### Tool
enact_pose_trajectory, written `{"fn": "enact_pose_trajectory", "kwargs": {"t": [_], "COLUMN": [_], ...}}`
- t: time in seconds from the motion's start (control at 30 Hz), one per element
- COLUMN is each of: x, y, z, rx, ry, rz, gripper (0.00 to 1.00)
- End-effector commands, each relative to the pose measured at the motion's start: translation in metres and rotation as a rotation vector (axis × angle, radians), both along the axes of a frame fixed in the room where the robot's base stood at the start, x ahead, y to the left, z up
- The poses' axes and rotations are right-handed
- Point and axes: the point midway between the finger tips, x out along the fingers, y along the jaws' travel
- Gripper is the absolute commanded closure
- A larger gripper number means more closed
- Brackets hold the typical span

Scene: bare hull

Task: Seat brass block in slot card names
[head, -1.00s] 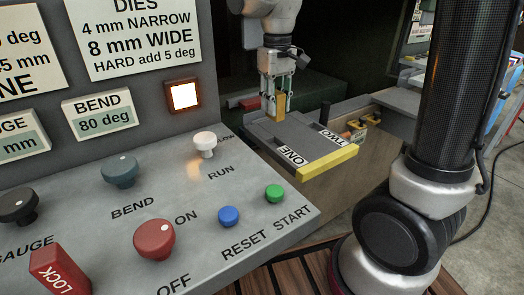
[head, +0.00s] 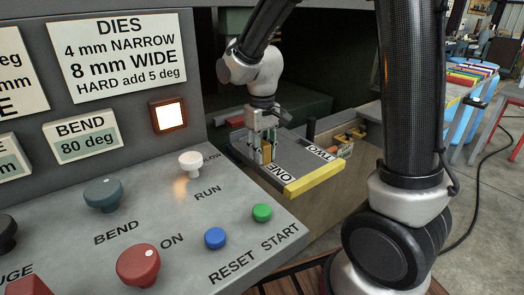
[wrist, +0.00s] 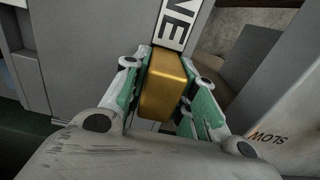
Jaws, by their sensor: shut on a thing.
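My gripper (head: 263,150) is shut on the brass block (head: 267,154), low over the grey tray (head: 305,158) with the yellow front edge. A card (head: 116,47) reads DIES, 4 mm NARROW, 8 mm WIDE, HARD add 5 deg.
A smaller card (head: 84,136) reads BEND 80 deg. The lamp (head: 168,115) beside it is lit. The control panel (head: 165,215) with knobs and buttons stands left of the tray, close to the gripper. A stool and a blue bin (head: 470,98) are at the far right.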

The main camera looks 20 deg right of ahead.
Motion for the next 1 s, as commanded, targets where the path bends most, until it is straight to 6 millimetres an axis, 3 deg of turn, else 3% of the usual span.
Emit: {"fn": "enact_pose_trajectory", "kwargs": {"t": [0.07, 0.1, 0.2, 0.57, 0.67, 1.0], "x": [0.000, 0.000, 0.000, 0.000, 0.001, 0.001], "y": [0.000, 0.000, 0.000, 0.000, 0.000, 0.000], "z": [-0.002, -0.002, -0.002, 0.003, 0.017, 0.091], "rx": [0.000, 0.000, 0.000, 0.000, 0.001, 0.001], "ry": [0.000, 0.000, 0.000, 0.000, -0.003, -0.004], "rz": [0.000, 0.000, 0.000, 0.000, 0.000, 0.000], "gripper": [1.00, 0.65, 0.51, 0.51, 0.51, 0.51]}}
